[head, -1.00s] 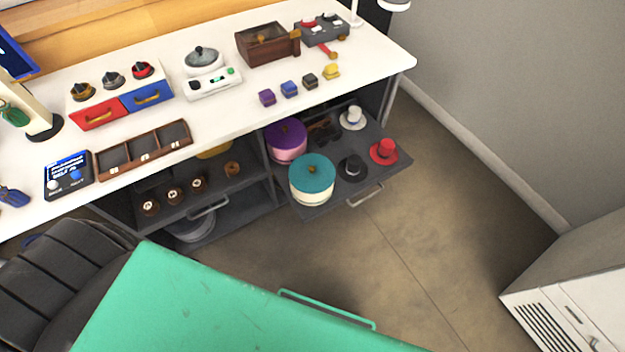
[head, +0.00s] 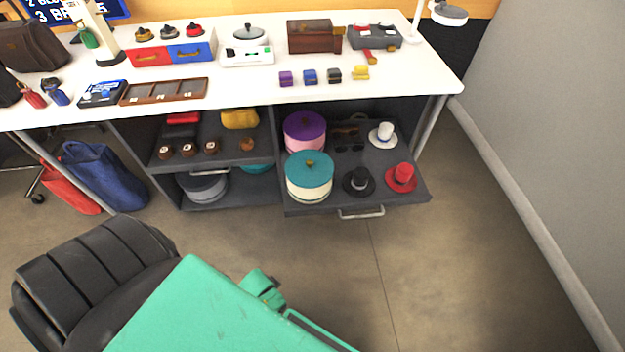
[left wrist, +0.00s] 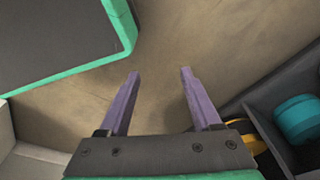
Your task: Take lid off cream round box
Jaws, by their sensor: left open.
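The cream round box (head: 309,184) stands upright at the front left of the pulled-out dark drawer under the table. Its teal lid (head: 309,165), with a small brown-gold knob, sits on top of it. In the left wrist view a teal round thing (left wrist: 298,119), likely the same lid, shows at the right edge in a dark tray. My left gripper (left wrist: 160,72) is open and empty, its two purple fingers apart above bare floor. It is apart from the box. Neither gripper shows clearly in the head view, and my right gripper is not in view.
A pink box with a purple lid (head: 305,128) stands right behind the cream box. A black hat (head: 358,182), a red hat (head: 401,178) and a white hat (head: 383,135) share the drawer (head: 340,205). A black chair (head: 85,265) stands at the lower left. Floor is clear at right.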

